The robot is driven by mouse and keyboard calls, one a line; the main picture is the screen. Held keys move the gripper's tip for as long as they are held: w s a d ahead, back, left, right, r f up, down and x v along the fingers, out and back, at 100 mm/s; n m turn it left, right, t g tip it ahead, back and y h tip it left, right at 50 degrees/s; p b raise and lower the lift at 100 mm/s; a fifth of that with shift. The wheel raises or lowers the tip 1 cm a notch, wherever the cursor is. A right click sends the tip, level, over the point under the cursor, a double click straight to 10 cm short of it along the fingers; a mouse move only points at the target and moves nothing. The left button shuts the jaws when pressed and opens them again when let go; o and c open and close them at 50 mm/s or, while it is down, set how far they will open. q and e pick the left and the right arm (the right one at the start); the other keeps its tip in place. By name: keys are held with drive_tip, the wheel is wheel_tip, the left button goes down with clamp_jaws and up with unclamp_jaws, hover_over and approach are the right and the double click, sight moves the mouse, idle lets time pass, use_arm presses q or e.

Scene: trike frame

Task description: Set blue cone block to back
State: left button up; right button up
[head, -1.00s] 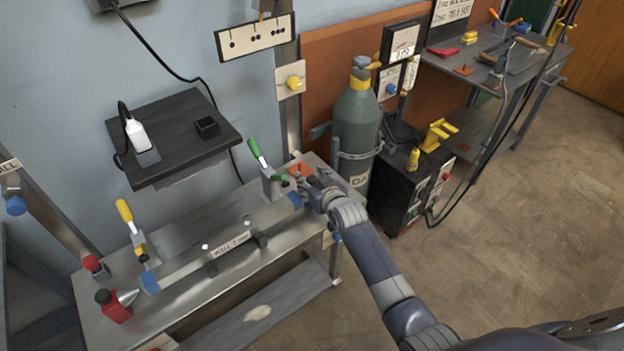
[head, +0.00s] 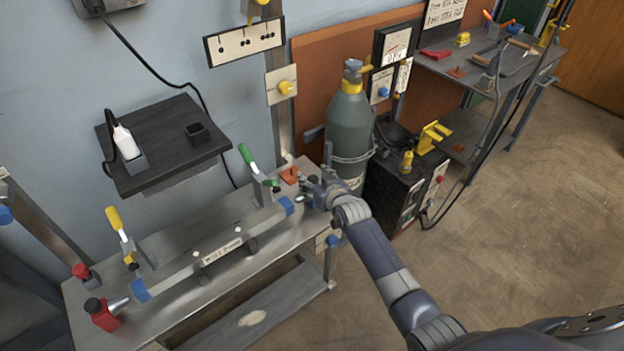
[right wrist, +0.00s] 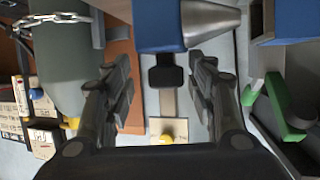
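The blue cone block (right wrist: 160,28) shows at the top of the right wrist view. Its metal cone (right wrist: 210,20) points right, and a black knob (right wrist: 165,76) sticks out from it. My right gripper (right wrist: 163,85) is open, with its fingers on either side of the knob and gaps between. In the head view my right gripper (head: 312,188) is at the right end of the bench and largely hides the block. The tube (head: 222,250) with blue ends lies clamped on the bench to its left. My left gripper is not in view.
A green-handled clamp (head: 260,172) stands close left of my right gripper. A grey gas cylinder (head: 350,125) stands just behind it. An orange pad (head: 290,176) lies on the bench (head: 190,300). A red cone block (head: 104,315) sits at the bench's left end.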

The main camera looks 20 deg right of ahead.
idle(0.5)
drive_tip(key=shift+s+r, duration=0.1)
drive_tip(key=shift+s, duration=0.05)
drive_tip(key=shift+s, duration=0.25)
drive_tip(key=a+v, duration=0.1)
drive_tip(key=v, duration=1)
drive_tip(key=shift+d, duration=0.5)
drive_tip(key=shift+s, duration=0.1)
drive_tip(key=s+f+g+p, duration=0.1)
drive_tip(key=s+f+g, duration=0.1)
drive_tip(key=s+f, duration=0.6)
drive_tip(key=s+f+g, duration=0.2)
drive_tip(key=s+f, duration=0.2)
drive_tip(key=f, duration=0.9)
drive_tip(key=s+f+g+p, duration=0.1)
drive_tip(key=s+f+g, duration=0.2)
drive_tip(key=s+f, duration=0.55)
drive_tip(key=s+f+g, duration=0.1)
drive_tip(key=s+f, duration=0.4)
drive_tip(key=s, duration=0.5)
drive_tip(key=s+f+n+g, duration=0.1)
drive_tip(key=s+f+g, duration=0.1)
drive_tip(key=s+f, duration=0.3)
drive_tip(key=s+f+g+h, duration=0.1)
drive_tip(key=s+f, duration=0.4)
drive_tip(key=s, duration=0.9)
drive_tip(key=shift+s+d+g, duration=0.3)
drive_tip(key=shift+d+g, duration=0.1)
drive_tip(key=shift+g, duration=0.3)
